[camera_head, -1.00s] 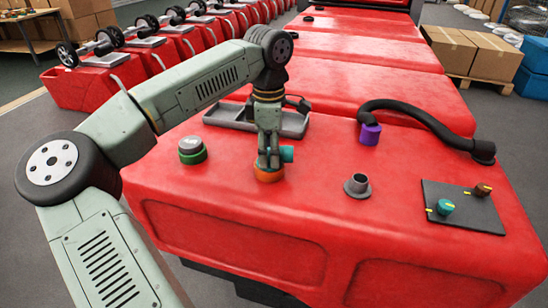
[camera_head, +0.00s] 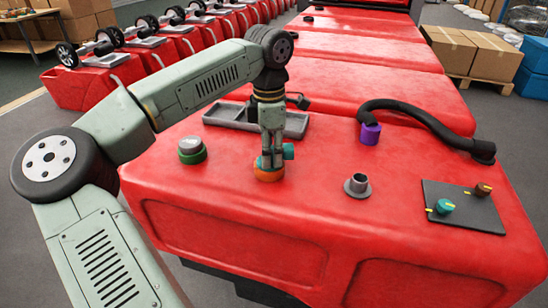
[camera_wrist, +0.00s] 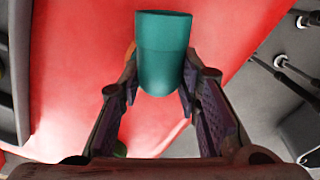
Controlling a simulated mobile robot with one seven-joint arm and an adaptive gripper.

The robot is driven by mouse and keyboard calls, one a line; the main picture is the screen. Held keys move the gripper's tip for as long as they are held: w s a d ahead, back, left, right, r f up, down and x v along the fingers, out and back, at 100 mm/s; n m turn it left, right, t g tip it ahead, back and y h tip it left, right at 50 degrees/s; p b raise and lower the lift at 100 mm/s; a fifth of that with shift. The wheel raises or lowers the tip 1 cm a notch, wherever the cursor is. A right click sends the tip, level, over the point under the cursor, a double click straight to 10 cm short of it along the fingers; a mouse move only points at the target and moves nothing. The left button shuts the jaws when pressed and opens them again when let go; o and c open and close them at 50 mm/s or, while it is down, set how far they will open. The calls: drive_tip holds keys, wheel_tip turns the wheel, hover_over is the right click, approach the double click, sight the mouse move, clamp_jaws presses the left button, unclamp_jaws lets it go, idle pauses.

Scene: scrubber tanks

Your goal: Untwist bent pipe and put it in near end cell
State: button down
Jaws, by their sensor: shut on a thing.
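The bent pipe is teal and sits low on an orange collar (camera_head: 269,173) on the red tank top. Its open end (camera_head: 289,151) sticks out to the right of my gripper (camera_head: 271,157). My gripper points straight down and is shut on the pipe. In the wrist view the teal bent pipe (camera_wrist: 162,50) stands between the two fingers of my gripper (camera_wrist: 160,92), with both pads against its sides. The grey tray (camera_head: 297,126) lies behind the gripper on the tank top. My arm hides part of it, so its cells cannot all be made out.
A green-ringed grey cap (camera_head: 192,150) stands left of the gripper. An open grey port (camera_head: 357,185) is to the right. A black hose (camera_head: 420,112) with a purple collar (camera_head: 370,134) and a panel with two knobs (camera_head: 464,206) lie further right.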

drive_tip(key=shift+w+a+r+p, duration=0.1)
drive_tip(key=shift+r+p, duration=0.6)
drive_tip(key=shift+p, duration=0.2)
idle(0.9)
drive_tip(key=shift+r+p, duration=1.95)
drive_tip(key=shift+r, duration=0.6)
